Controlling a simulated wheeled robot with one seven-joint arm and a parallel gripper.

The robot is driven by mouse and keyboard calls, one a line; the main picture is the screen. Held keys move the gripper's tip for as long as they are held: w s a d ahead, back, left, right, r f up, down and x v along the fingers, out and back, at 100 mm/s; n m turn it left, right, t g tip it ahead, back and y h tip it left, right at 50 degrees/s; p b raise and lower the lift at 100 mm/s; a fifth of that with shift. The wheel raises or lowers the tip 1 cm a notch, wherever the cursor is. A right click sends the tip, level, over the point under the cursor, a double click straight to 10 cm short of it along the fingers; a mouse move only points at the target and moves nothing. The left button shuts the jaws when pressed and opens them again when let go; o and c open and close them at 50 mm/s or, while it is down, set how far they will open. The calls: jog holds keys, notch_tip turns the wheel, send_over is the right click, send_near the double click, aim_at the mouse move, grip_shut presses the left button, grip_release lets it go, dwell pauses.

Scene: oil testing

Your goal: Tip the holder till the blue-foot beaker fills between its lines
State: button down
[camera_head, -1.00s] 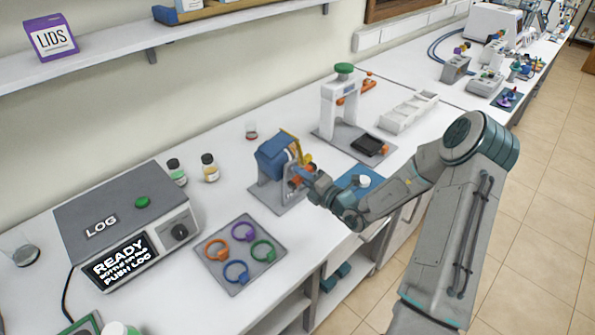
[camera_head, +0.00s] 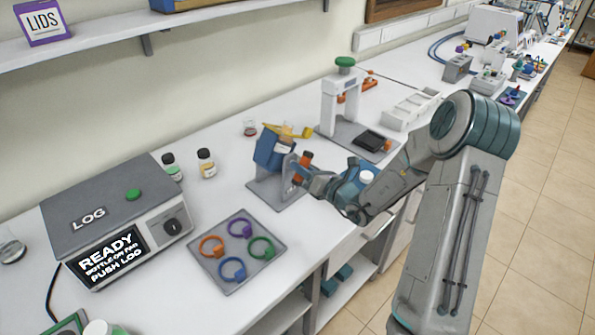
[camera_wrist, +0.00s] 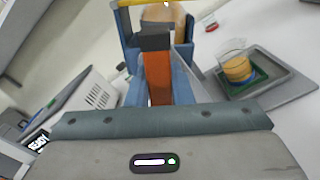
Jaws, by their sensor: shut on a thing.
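The blue holder (camera_head: 270,150) stands on its grey stand (camera_head: 268,190) in the head view, its yellow part (camera_head: 291,131) lying nearly level at the top. My gripper (camera_head: 300,174) is shut on the holder's orange handle (camera_head: 304,160); the handle also shows in the wrist view (camera_wrist: 158,76). A tan rounded thing sits in the holder (camera_wrist: 162,15). A clear beaker (camera_wrist: 237,66) with amber liquid stands beside the holder at the right in the wrist view, on a grey tray with a green inset. No falling stream shows.
A small clear beaker with red at its bottom (camera_head: 250,128) stands behind the holder. A grey tray with coloured rings (camera_head: 236,282) lies in front. The LOG machine (camera_head: 120,220) is left; a white press (camera_head: 329,105) stands right. Two small bottles stand between machine and holder.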

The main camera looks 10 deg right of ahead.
dwell(0.3)
jog(key=shift+f+n+b, duration=0.35)
jog(key=shift+n+b, duration=0.45)
jog(key=shift+b, duration=0.35)
jog(key=shift+n+b, duration=0.6)
jog(key=shift+b, duration=0.05)
jog(key=n+b, duration=0.2)
jog(key=b, duration=0.1)
jog(key=shift+n, duration=0.3)
jog(key=shift+r+n+b, duration=0.25)
jog(key=shift+n+b, duration=0.05)
jog(key=shift+n, duration=0.1)
jog(key=shift+r, duration=0.1)
jog(key=c, duration=1.3)
grip_release()
